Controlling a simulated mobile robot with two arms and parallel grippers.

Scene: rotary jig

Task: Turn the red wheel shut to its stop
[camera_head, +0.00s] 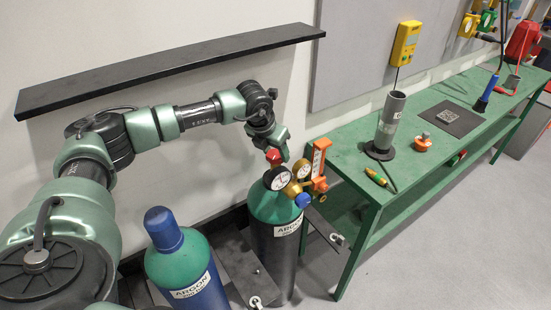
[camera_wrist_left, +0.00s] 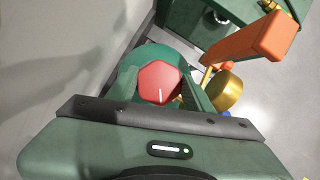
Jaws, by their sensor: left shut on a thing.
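The red wheel (camera_head: 273,156) sits on top of a green-topped, dark-bodied argon cylinder (camera_head: 268,204). In the left wrist view the red wheel (camera_wrist_left: 160,82) has a faceted outline and a short white mark pointing toward the gripper body. My left gripper (camera_head: 276,147) comes down on the wheel from above. In the left wrist view its two fingers (camera_wrist_left: 163,92) stand on either side of the wheel and are shut on it. The wheel's underside and stem are hidden. My right gripper is in neither view.
A brass regulator with gauges (camera_head: 278,179) and an orange flow meter (camera_head: 319,156) stand close right of the wheel. A second argon cylinder with a blue cap (camera_head: 163,229) is at left. A black shelf (camera_head: 170,68) hangs above my arm. A green bench (camera_head: 350,151) is at right.

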